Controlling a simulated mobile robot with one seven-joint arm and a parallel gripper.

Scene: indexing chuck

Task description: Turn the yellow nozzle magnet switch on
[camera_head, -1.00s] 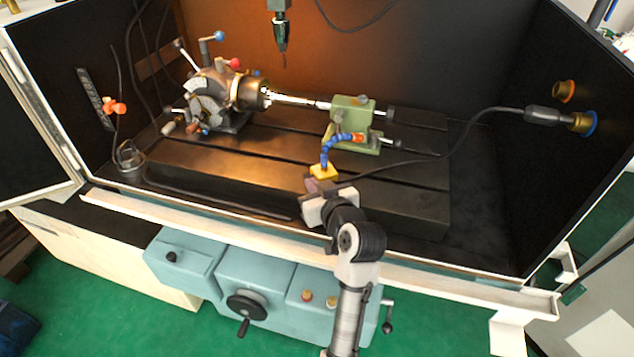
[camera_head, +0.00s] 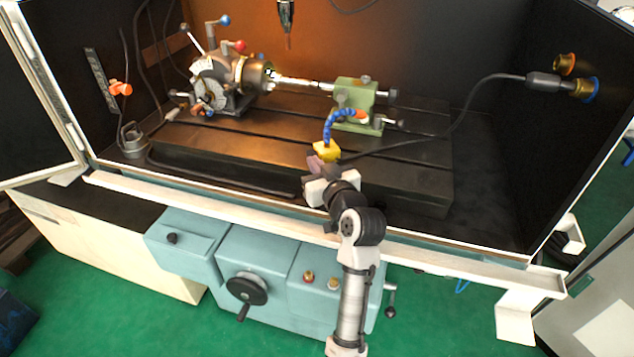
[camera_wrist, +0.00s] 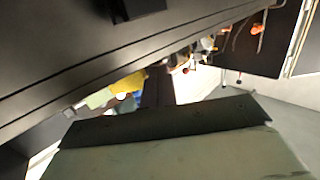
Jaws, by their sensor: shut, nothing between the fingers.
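The yellow magnet base (camera_head: 326,151) stands on the dark machine table, with a blue segmented hose (camera_head: 328,125) rising from it to an orange nozzle (camera_head: 361,115). Its switch is too small to make out. My gripper (camera_head: 314,164) is shut and empty, just in front of and slightly left of the yellow base. Its tips overlap the base's lower edge in the head view, so I cannot tell whether they touch. In the wrist view, the yellow base (camera_wrist: 130,83) shows partly behind the large pale block in the foreground.
The green tailstock (camera_head: 354,100) stands behind the hose, and the indexing chuck (camera_head: 228,82) is at the back left. A black cable (camera_head: 425,146) runs right from near the base. The white front rail (camera_head: 240,222) passes below my arm. The table's front left is clear.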

